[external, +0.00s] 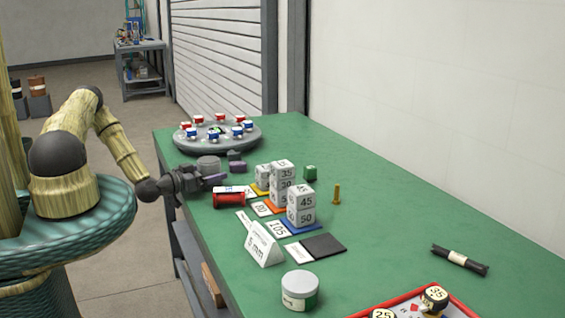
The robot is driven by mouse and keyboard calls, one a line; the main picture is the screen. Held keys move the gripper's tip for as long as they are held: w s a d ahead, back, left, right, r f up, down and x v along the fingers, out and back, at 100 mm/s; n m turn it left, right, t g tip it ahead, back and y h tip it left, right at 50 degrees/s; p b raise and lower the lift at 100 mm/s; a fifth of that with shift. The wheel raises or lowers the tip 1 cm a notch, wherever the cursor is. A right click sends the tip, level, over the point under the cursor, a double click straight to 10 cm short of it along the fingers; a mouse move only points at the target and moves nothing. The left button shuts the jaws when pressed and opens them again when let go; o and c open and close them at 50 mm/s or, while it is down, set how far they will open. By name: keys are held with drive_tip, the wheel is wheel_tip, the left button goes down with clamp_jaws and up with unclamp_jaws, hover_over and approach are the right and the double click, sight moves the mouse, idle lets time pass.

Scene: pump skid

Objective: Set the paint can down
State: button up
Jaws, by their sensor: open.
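A round can with a grey lid and a pale label with a green band (300,291) stands upright on the green table, near the front. It looks like the paint can, and nothing touches it. My gripper (225,172) is at the table's left edge, farther back, well apart from this can. I see nothing held between the fingers.
A red cylinder (229,199) lies just in front of my gripper. Stacked numbered blocks (301,205) stand on coloured squares, with a "5 mm" sign (263,246) nearby. A round tray (250,139) is at the back, a red-rimmed tray (462,304) at front right. The table's right side is mostly clear.

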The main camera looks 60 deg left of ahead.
drive_tip(key=b+v, duration=0.1)
drive_tip(key=v, duration=0.5)
drive_tip(key=shift+s+d+f, duration=0.1)
drive_tip(key=shift+s, duration=0.25)
drive_tip(key=shift+s+d+b, duration=0.1)
drive_tip(key=shift+s+b, duration=0.2)
drive_tip(key=shift+s, duration=0.1)
drive_tip(key=shift+o, duration=0.4)
